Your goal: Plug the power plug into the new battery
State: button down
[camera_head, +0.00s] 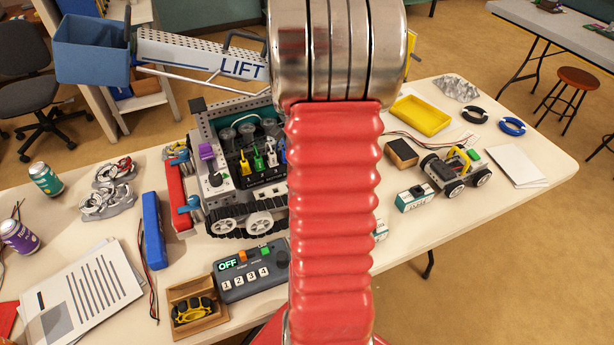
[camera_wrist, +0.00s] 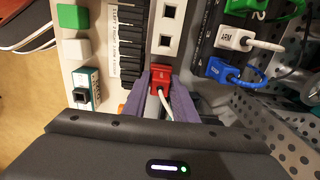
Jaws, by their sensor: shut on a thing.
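My gripper (camera_wrist: 159,84) is shut on a small red plug (camera_wrist: 160,74) with a white cable. The plug is between the two purple-grey fingertips in the wrist view. It lies just below a pale strip (camera_wrist: 167,7) with square dark sockets; I cannot tell whether it is seated in one. A long blue pack (camera_head: 153,229) with red and black leads lies on the table in the head view. No label tells me which thing is the new battery. In the head view my red arm hides the gripper and plug.
A tracked robot (camera_head: 208,190) stands behind my arm. White (camera_wrist: 235,39) and blue (camera_wrist: 238,70) plugs are close on the right in the wrist view. A teal-and-white box (camera_wrist: 88,87) is at left. A control box (camera_head: 250,276) reads OFF. Papers (camera_head: 83,297) lie front left.

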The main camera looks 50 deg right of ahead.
jog(key=shift+r, duration=0.4)
jog(key=shift+r, duration=0.35)
jog(key=shift+s+r, duration=0.1)
jog(key=shift+r, duration=0.6)
jog(key=shift+r, duration=0.35)
jog(key=shift+r, duration=0.25)
jog(key=c, duration=2)
grip_release()
grip_shut()
